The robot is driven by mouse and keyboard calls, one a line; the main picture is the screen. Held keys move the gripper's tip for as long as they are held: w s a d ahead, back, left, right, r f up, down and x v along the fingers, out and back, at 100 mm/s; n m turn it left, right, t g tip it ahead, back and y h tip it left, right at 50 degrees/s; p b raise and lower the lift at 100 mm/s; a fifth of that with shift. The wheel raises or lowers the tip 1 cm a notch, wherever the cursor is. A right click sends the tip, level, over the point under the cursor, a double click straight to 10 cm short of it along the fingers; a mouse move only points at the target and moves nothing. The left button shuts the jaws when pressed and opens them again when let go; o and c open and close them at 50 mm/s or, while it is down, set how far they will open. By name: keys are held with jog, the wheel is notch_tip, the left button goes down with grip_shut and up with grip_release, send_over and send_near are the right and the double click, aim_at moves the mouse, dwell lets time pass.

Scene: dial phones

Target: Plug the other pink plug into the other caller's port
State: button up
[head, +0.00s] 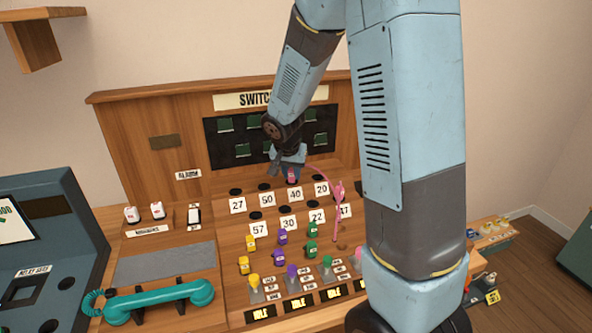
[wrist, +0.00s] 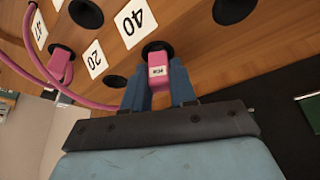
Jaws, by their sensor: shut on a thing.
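My gripper (head: 292,174) is shut on a pink plug (wrist: 158,72), which shows between its blue fingers in the wrist view. The plug's front end is at the dark round port (wrist: 155,47) beside the 40 label (wrist: 130,21); I cannot tell how deep it sits. In the head view the held plug (head: 292,178) is above the 40 label (head: 295,195). The other pink plug (head: 339,190) sits at the port above the 17 label (head: 346,211), and it also shows in the wrist view (wrist: 60,66). Pink cord runs near it.
The wooden switchboard (head: 150,120) has more dark ports with number labels. Yellow, purple and green plugs (head: 282,237) stand on its lower part. A teal handset (head: 160,300) lies at the left. My arm hides the board's right side.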

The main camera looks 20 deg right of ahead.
aim_at(292, 169)
jog(key=shift+f, duration=0.15)
jog(key=o, duration=1)
jog(key=shift+o, duration=1.1)
jog(key=shift+r, duration=3.75)
jog(key=shift+r, duration=0.1)
jog(key=shift+r, duration=1.9)
